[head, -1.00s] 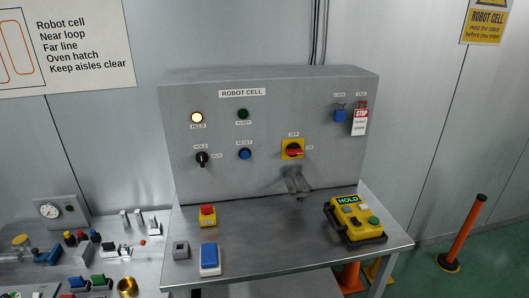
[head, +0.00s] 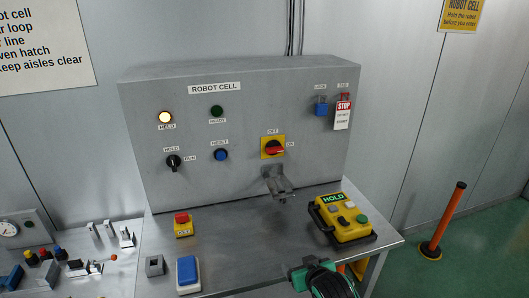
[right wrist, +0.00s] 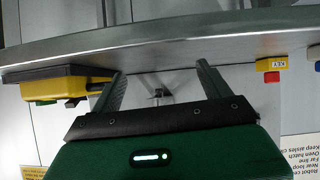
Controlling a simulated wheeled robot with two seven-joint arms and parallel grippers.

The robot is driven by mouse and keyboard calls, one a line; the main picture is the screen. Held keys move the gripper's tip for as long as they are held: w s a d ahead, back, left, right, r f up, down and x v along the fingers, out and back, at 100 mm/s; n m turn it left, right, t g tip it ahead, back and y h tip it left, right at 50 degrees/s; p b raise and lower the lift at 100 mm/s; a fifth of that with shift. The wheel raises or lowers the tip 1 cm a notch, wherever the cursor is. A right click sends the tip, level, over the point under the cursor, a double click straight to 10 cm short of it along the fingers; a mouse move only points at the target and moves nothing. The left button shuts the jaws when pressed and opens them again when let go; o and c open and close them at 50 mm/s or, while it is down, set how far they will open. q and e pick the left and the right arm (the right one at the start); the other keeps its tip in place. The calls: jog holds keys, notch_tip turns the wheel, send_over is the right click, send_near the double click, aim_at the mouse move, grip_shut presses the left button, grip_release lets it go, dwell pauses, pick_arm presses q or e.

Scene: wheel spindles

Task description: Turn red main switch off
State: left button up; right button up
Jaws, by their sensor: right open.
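The red main switch (head: 274,148) is a red rotary handle on a yellow square plate on the grey ROBOT CELL panel. Its handle lies roughly level, toward the ON label on the right; the OFF label is above. My right gripper (head: 308,269) shows at the bottom edge of the head view, in front of the table's front edge, well below and apart from the switch. In the right wrist view its two fingers (right wrist: 160,70) are spread with nothing between them. The switch cannot be made out in that view. My left gripper is not in view.
A yellow HOLD pendant (head: 345,220) stands on the table's right side. A metal bracket (head: 276,183) sticks out below the switch. A red-topped yellow button box (head: 183,225) and a blue button box (head: 188,274) stand left. The middle tabletop (head: 245,240) is clear.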

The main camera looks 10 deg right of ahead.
jog(key=w+d+r+t, duration=0.1)
jog(key=w+r+t, duration=0.3)
jog(key=w+r, duration=0.75)
jog(key=t, duration=0.3)
send_near(276, 151)
jog(key=shift+y, duration=0.3)
jog(key=w+p, duration=0.3)
jog(key=w, duration=0.4)
jog(key=shift+w+d+r, duration=0.1)
jog(key=shift+w+r, duration=0.1)
jog(key=shift+w, duration=0.05)
jog(key=shift+w+p, duration=0.35)
jog(key=shift+w, duration=0.6)
jog(key=shift+f, duration=0.1)
jog(key=shift+c, duration=0.4)
jog(key=c, duration=0.9)
